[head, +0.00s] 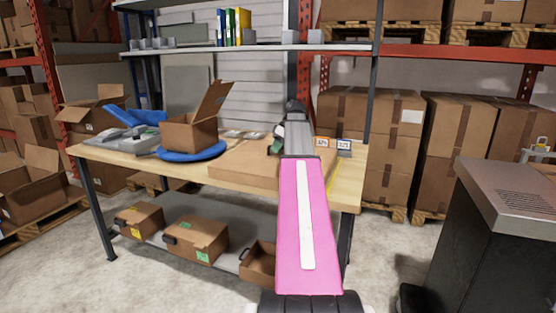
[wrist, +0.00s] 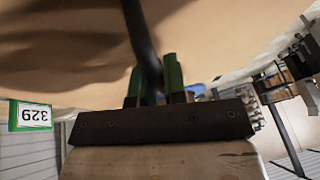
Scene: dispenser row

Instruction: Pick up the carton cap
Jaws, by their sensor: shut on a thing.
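The carton cap, a wide flat brown cardboard piece (head: 240,160), lies on the wooden table (head: 110,153). My pink arm covers its right part in the head view. My gripper (head: 280,140) is at its far right side, small and partly hidden. In the wrist view, the green fingers of my gripper (wrist: 156,78) are closed around a dark upright strip (wrist: 140,30). This strip stands against a broad tan surface (wrist: 60,70), which looks like the cap; where they join is hard to see.
An open carton (head: 190,133) stands on a blue round plate (head: 160,155) at the left of the table. Number cards (head: 344,146) stand at the table's right end; a green-edged card (wrist: 30,116) is near my gripper. A dark cabinet (head: 500,235) stands at the right.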

